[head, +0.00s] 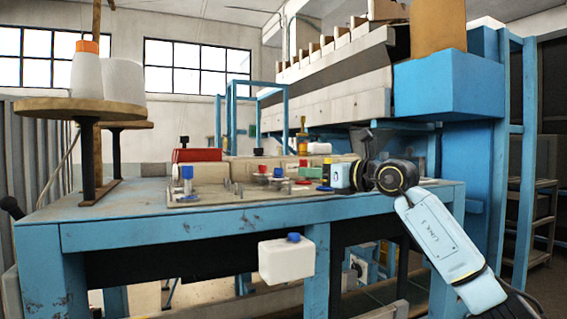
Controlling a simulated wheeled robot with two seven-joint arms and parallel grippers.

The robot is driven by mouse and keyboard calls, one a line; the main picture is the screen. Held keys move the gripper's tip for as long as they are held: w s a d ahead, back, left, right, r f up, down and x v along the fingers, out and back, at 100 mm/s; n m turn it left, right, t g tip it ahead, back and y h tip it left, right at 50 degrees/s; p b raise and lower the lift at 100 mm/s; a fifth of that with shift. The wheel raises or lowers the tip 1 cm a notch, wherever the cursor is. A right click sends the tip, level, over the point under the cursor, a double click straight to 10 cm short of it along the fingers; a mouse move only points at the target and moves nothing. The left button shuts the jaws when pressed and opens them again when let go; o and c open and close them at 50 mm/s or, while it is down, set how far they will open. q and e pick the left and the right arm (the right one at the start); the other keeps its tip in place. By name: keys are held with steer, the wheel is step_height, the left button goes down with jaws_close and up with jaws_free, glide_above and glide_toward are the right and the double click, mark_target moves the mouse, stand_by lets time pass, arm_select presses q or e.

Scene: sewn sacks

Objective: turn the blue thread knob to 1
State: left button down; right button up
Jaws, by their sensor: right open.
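A blue knob (187,172) stands upright on the metal plate at the left part of the blue table. A second blue knob (293,237) sits on top of a white box at the table's front. I cannot tell which one is the thread knob, and no number markings are readable. My right gripper (327,174) reaches in from the right, low over the right part of the plate, pointing left. It is open, and its small fingers are hard to make out. It is well to the right of the first blue knob. My left gripper is not in view.
Red knobs (259,152) and small metal parts stand on the plate between the first blue knob and my right gripper. A red block (197,155) is behind that knob. Thread cones (87,72) stand on a round wooden stand at left. The table's left front is clear.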

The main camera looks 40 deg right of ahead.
mark_target(282, 169)
steer(key=w, duration=0.1)
steer(key=w+p, duration=0.1)
steer(key=w, duration=0.2)
steer(key=shift+a+r+p, duration=0.2)
steer(key=shift+r+p, duration=0.1)
steer(key=shift+p, duration=0.1)
steer(key=w, duration=0.1)
steer(key=w+p, duration=0.1)
steer(key=w, duration=0.1)
steer(key=w+p, duration=0.1)
steer(key=w, duration=0.1)
steer(key=shift+w+a+f, duration=0.2)
steer(key=shift+a+f, duration=0.05)
steer(key=shift+w, duration=0.3)
steer(key=shift+f, duration=0.1)
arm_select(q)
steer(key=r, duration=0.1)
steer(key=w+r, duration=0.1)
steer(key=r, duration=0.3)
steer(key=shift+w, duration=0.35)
arm_select(e)
jaws_close()
